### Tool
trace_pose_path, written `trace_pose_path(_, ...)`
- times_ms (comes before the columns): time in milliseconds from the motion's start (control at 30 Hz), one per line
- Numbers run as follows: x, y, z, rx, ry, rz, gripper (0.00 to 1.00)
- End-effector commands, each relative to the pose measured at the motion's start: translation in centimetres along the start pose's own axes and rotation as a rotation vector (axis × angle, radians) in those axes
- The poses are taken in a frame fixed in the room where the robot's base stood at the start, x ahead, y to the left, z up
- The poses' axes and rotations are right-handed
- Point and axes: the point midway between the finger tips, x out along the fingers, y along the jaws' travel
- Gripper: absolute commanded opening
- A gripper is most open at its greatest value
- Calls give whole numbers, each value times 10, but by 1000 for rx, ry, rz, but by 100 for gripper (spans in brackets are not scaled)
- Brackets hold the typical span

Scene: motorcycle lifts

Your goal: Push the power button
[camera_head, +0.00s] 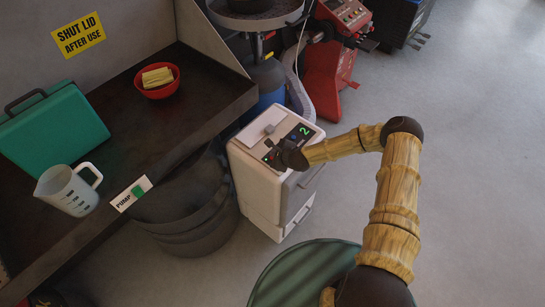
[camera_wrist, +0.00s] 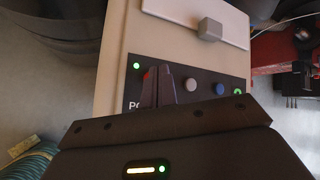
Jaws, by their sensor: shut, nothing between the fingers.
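The white machine (camera_head: 262,190) stands on the floor with a black control panel on its sloped top. In the wrist view the panel (camera_wrist: 180,68) carries a lit green lamp (camera_wrist: 137,66), a grey button (camera_wrist: 190,85) and a blue button (camera_wrist: 218,88). A label starting "PO" shows beside my fingers. A small red patch, perhaps the power button (camera_wrist: 147,76), shows at the fingers' left edge, mostly hidden. My gripper (camera_head: 277,150) is shut and empty, its fingertips (camera_wrist: 159,68) over the panel's left part. I cannot tell whether they touch it.
A grey knob (camera_head: 269,129) sits on the machine's white top. A dark bench (camera_head: 180,110) at left holds a teal case (camera_head: 55,130), a red bowl (camera_head: 157,90) and a measuring jug (camera_head: 68,190). A green button labelled PUMP (camera_head: 138,191) is on its edge. Floor at right is clear.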

Motion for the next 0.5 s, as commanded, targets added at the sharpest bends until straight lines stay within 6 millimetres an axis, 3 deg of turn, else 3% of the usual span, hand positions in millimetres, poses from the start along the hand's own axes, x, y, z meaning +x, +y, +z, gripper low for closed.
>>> trace_pose_path(500, -30, -22, 22, -1, -1, -1, 0)
